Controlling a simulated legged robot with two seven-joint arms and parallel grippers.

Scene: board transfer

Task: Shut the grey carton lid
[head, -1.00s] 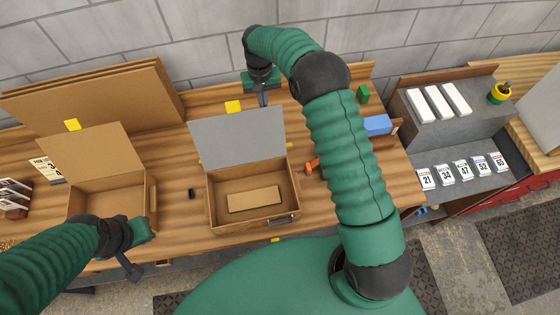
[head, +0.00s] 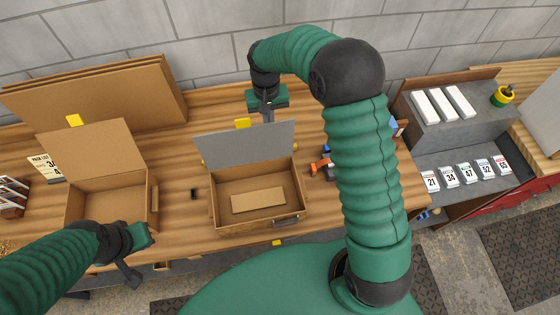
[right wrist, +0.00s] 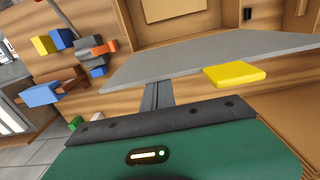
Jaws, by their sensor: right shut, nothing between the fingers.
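The grey lid (head: 248,146) stands raised at the back of an open brown carton (head: 284,223), with a flat cardboard piece (head: 258,201) inside. A yellow tab (head: 243,123) sits at the lid's top edge; it also shows in the right wrist view (right wrist: 235,74). My right gripper (head: 268,116) is shut and empty behind the lid's top edge. In the right wrist view its fingers (right wrist: 156,92) reach the lid's edge; I cannot tell whether they touch. My left gripper (head: 130,275) hangs in front of the left carton; its finger gap is unclear.
Another open carton (head: 153,215) with a brown lid stands at left. Cardboard sheets (head: 100,95) lean on the wall. An orange tool (head: 322,168) lies right of the grey-lidded carton, near my right arm. A small black object (head: 194,193) lies between the cartons.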

